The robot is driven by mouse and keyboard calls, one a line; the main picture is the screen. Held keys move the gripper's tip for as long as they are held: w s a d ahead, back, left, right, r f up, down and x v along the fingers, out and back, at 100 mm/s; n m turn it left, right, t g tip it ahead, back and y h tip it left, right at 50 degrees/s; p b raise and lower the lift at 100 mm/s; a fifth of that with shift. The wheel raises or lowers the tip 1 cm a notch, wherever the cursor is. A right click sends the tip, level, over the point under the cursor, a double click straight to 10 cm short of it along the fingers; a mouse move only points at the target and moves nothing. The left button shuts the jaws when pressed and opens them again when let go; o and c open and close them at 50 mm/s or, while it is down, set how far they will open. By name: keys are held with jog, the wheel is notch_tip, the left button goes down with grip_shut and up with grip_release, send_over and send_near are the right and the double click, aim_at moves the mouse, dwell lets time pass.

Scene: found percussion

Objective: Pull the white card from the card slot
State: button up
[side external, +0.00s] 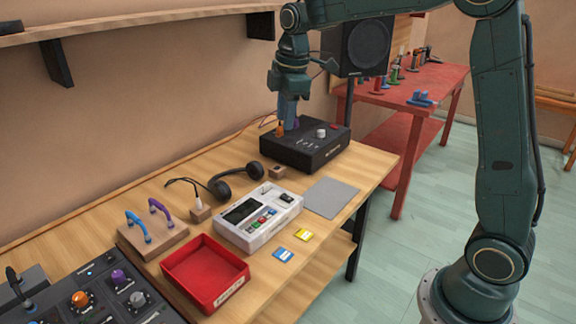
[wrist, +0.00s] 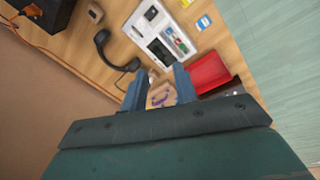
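A white device (side external: 258,216) with a dark screen, coloured buttons and a dark slot-like part (side external: 287,198) at its right end lies mid-table. It also shows in the wrist view (wrist: 160,32). I cannot make out a white card in that part; the view is too small. A yellow card (side external: 303,234) and a blue card (side external: 283,254) lie flat in front of the device; the blue one also shows in the wrist view (wrist: 204,22). My gripper (side external: 287,122) is above the black knob box, behind and apart from the device. In the wrist view its fingers (wrist: 157,88) are apart with nothing held.
Headphones (side external: 236,182), a block with a white plug (side external: 199,211), a handled wooden block (side external: 152,236) and a red tray (side external: 205,273) surround the device. A grey mat (side external: 332,197) lies bare on its right.

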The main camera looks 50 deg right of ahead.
jog(key=w+d+f+n+g, duration=0.1)
jog(key=w+d+f+n, duration=0.1)
jog(key=w+f, duration=0.3)
jog(key=w+d+f+n, duration=0.2)
jog(key=w+f+n, duration=0.2)
jog(key=w+f, duration=0.2)
jog(key=shift+d+f+g, duration=0.15)
jog(key=shift+f+g, duration=0.25)
jog(key=shift+f, duration=0.35)
jog(key=shift+f, duration=0.15)
jog(key=shift+f, duration=6.75)
jog(key=shift+c, duration=0.2)
grip_shut()
jog(key=shift+r, duration=1.75)
